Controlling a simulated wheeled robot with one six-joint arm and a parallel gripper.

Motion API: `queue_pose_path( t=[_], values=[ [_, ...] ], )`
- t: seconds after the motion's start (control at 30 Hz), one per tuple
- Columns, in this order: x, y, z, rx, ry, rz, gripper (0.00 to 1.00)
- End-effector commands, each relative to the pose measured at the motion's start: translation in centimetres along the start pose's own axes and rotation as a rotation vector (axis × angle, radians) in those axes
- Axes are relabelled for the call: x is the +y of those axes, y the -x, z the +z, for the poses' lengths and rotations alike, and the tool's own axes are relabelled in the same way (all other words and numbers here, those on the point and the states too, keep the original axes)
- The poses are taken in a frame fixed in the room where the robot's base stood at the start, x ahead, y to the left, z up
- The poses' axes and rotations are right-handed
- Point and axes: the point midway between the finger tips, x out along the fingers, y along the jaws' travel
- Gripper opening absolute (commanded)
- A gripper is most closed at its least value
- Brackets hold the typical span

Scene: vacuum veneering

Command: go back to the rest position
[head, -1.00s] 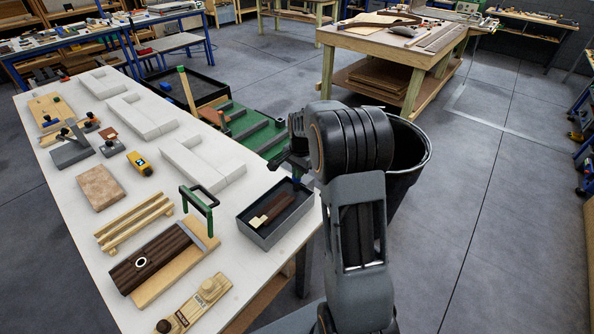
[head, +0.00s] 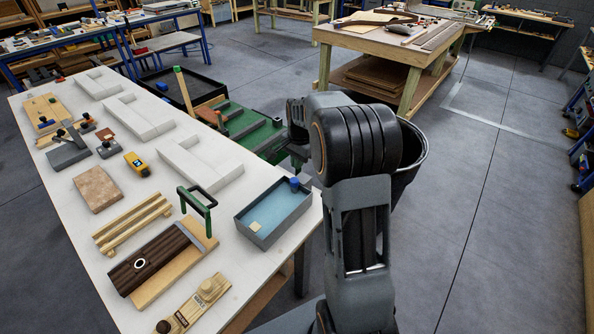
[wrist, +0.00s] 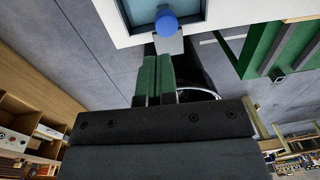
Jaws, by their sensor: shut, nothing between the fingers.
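My gripper (head: 298,165) hangs beyond the far right end of the white table, near the grey box's blue knob. In the wrist view its two green fingers (wrist: 158,80) are together and hold nothing. The grey open-topped box (head: 265,238) sits at the table's right end. A light blue sheet (head: 276,210) now shows inside it, with a small pale piece (head: 256,226) on it. The blue knob (head: 294,183) is at the box's far corner and also shows in the wrist view (wrist: 167,23), just ahead of the fingertips. A gap between fingertips and knob cannot be judged.
The white table (head: 75,215) carries a green-handled tool (head: 197,203), a dark roll (head: 155,258), wooden strips and white blocks. A black bin (head: 412,160) stands behind my arm. A wooden workbench (head: 395,55) is farther back. Grey floor on the right is open.

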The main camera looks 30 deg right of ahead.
Motion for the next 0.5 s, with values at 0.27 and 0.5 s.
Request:
queue_pose_path(
  t=[0.27,0.5],
  values=[
    [-0.1,4.8,-0.1,0.003,0.0,-0.004,0.0],
    [-0.1,6.7,-0.1,0.002,0.0,-0.003,0.0]
  ],
)
